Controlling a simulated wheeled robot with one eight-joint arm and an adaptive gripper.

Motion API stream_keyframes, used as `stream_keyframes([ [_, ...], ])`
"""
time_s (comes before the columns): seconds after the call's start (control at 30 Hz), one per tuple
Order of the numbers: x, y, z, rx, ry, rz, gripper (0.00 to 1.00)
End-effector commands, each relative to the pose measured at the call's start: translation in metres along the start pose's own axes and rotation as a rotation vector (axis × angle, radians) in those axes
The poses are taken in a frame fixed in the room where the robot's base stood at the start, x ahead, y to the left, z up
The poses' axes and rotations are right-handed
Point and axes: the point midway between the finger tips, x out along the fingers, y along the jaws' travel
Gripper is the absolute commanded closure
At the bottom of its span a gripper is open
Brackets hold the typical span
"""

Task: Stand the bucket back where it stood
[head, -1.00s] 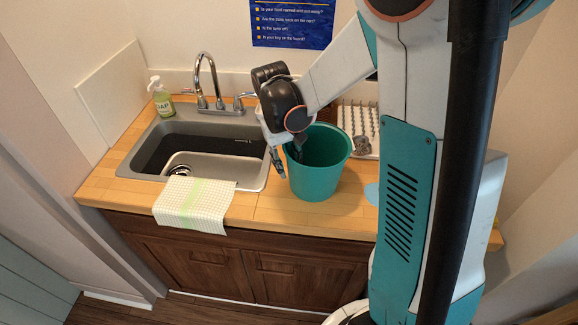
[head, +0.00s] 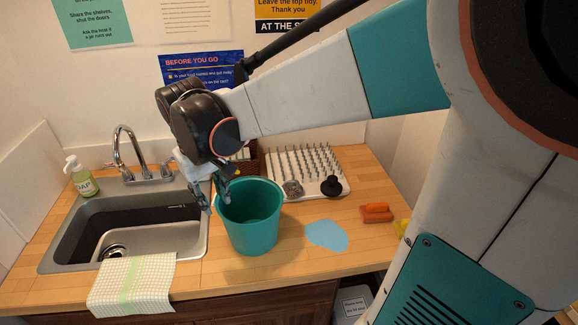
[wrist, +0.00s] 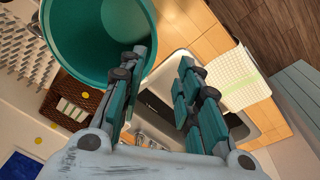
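The teal bucket (head: 252,222) stands upright and empty on the wooden counter, just right of the sink. It also shows at the upper left of the wrist view (wrist: 88,30). My gripper (head: 212,195) is at the bucket's left rim, pointing down. Its two fingers are spread with a clear gap between them, also seen in the wrist view (wrist: 165,65). One finger overlaps the rim and seems to be just inside it; the other is outside, on the sink side. Contact with the wall cannot be told. A flat light blue patch (head: 326,235) lies on the counter right of the bucket.
The sink (head: 60,250) with its faucet (head: 130,150) is at left, with a soap bottle (head: 82,178) behind and a checked cloth (head: 135,284) over the front edge. A white peg rack (head: 300,165) stands behind the bucket. An orange sponge (head: 376,212) lies at right.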

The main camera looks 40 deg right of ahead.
Motion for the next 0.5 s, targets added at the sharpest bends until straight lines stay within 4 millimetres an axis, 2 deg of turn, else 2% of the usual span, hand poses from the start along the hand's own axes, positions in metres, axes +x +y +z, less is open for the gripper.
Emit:
stream_keyframes([
  [0.03,-0.008,-0.002,0.016,-0.004,0.036,-0.007,0.69],
  [0.2,-0.027,-0.01,0.044,-0.013,0.166,-0.03,0.69],
  [0.5,-0.042,-0.023,0.093,-0.021,0.391,-0.072,0.69],
])
